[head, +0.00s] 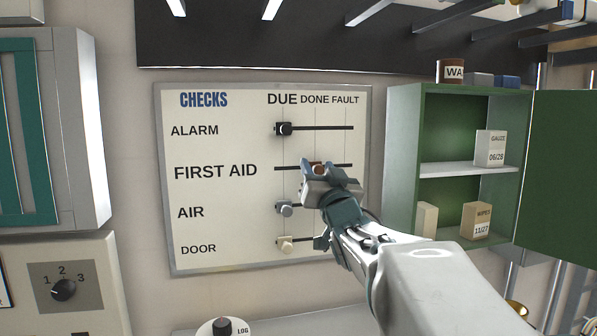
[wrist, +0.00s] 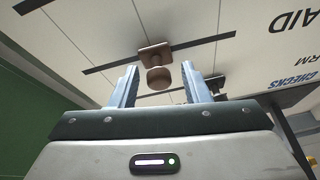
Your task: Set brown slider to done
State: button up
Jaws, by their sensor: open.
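The white checks board (head: 220,230) has rows named alarm, first aid, air and door, and columns due, done and fault. The brown slider (head: 318,169) is on the first aid track, at the middle line under done. In the wrist view its round brown knob (wrist: 159,78) stands out from a flat brown base on the dark track. My gripper (head: 319,166) is at this slider, with its fingers partly hiding it. In the wrist view the fingers (wrist: 159,84) are open on either side of the knob, with a visible gap at each side.
A black slider (head: 284,129), a grey-blue slider (head: 285,208) and a beige slider (head: 286,244) sit under due on their tracks. An open green cabinet (head: 404,150) with boxes stands to the right. A dark rack (head: 250,45) juts out above the board.

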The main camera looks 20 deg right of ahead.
jog(key=shift+s+d+f, duration=0.1)
jog(key=shift+s+d, duration=0.05)
jog(key=shift+s+f, duration=0.15)
jog(key=shift+s, duration=0.1)
jog(key=b+v, duration=0.3)
jog(key=v, duration=1)
jog(key=shift+b, duration=0.3)
